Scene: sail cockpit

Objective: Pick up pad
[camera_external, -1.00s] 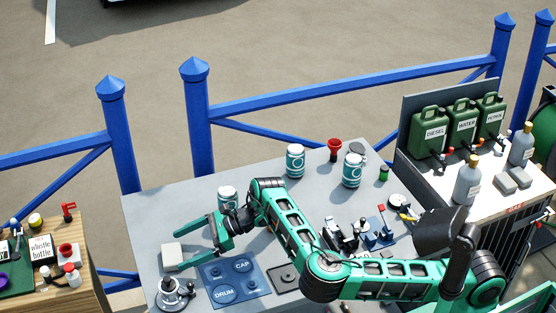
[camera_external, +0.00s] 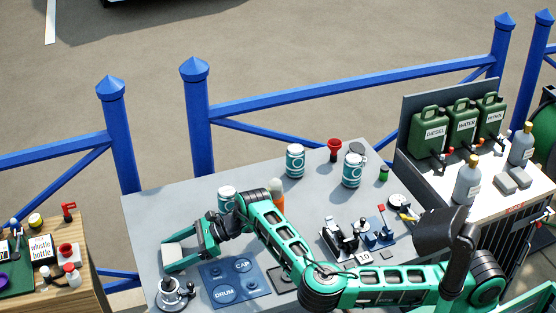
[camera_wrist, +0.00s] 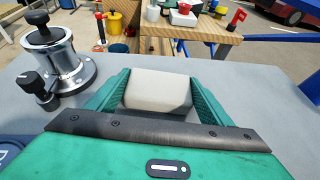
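The pad (camera_external: 172,251) is a small pale grey-white block at the left end of the grey table. It also shows in the wrist view (camera_wrist: 158,90), flanked by two green fingers. My gripper (camera_external: 186,254) reaches left and down around it, one finger on each side. In the wrist view my gripper's fingers (camera_wrist: 160,95) appear to bear on the pad's two sides. The pad looks level and at table height; its underside is hidden, so I cannot tell whether it touches the tabletop.
A silver-and-black device (camera_external: 175,294) stands close in front of the pad. A blue DRUM/CAP mat (camera_external: 236,282) lies to its right. A teal-and-white can (camera_external: 227,199) stands behind my wrist. A wooden side table (camera_external: 75,300) is at the left, beyond a gap. The back-left tabletop is clear.

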